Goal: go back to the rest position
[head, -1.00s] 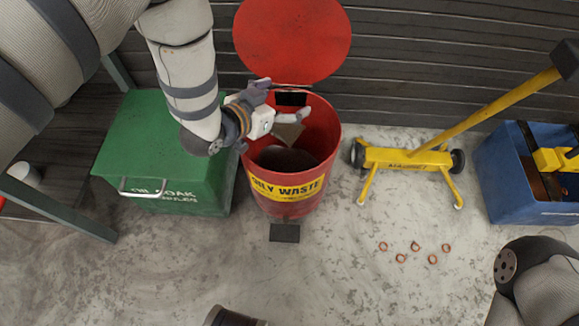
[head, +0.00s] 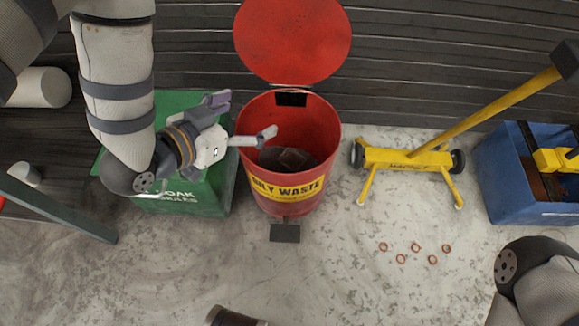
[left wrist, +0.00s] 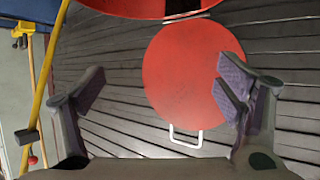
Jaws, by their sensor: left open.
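My left gripper (head: 248,118) is open and empty, above the green box and the left rim of the red waste bin. It also shows in the left wrist view (left wrist: 165,88), its two fingers spread wide with nothing between them. The left arm comes in from the upper left in the head view. Part of my right arm (head: 540,280) shows at the lower right edge; its gripper is out of view.
The red bin (head: 290,205) stands with its round lid (head: 292,40) open. Brownish items lie inside. A green box (head: 215,190) is left of it. A yellow wheeled stand (head: 405,158) and blue bin (head: 500,180) are right. Several copper rings (head: 415,246) lie on the floor.

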